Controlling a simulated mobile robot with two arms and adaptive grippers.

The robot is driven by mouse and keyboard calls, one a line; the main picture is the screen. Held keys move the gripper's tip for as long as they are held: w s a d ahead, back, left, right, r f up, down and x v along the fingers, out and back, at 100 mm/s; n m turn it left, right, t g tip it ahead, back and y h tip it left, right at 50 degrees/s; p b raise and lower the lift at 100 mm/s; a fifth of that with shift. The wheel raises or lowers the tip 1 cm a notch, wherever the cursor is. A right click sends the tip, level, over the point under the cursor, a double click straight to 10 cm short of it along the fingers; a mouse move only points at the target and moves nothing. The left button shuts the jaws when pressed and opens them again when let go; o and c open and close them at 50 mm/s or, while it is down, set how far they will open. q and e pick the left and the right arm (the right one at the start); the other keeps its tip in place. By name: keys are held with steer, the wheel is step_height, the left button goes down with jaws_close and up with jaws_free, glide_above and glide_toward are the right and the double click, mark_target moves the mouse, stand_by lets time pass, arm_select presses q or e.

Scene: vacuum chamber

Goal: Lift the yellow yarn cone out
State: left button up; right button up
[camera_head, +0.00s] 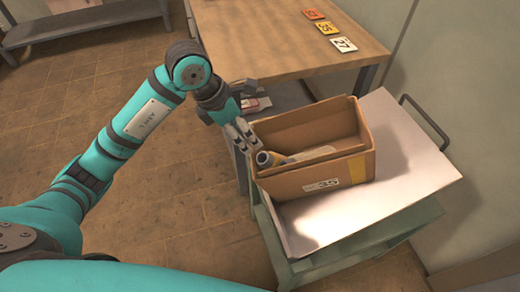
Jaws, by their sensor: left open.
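A brown open-topped cardboard box (312,182) with a white label and a yellow patch stands on the cart's tray. A yellowish cone (277,160) with a dark round end lies tilted inside it, at the left end. It appears to be the yellow yarn cone; its lower part is hidden by the box wall. My left gripper (247,137) is open and empty at the box's far left corner, just above and left of the cone, apart from it. My right gripper is out of view.
A pale flat piece (312,155) lies in the box beside the cone. The light tray (405,150) sits on a green cart with a dark handle (427,118). A wooden table (270,40) with numbered cards stands behind. Open tiled floor lies left of the cart.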

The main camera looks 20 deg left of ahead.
mark_target(263, 157)
arm_select(q)
steer(key=x, duration=1.2)
steer(key=shift+d+f+p, duration=0.1)
steer(key=shift+f+p, duration=0.3)
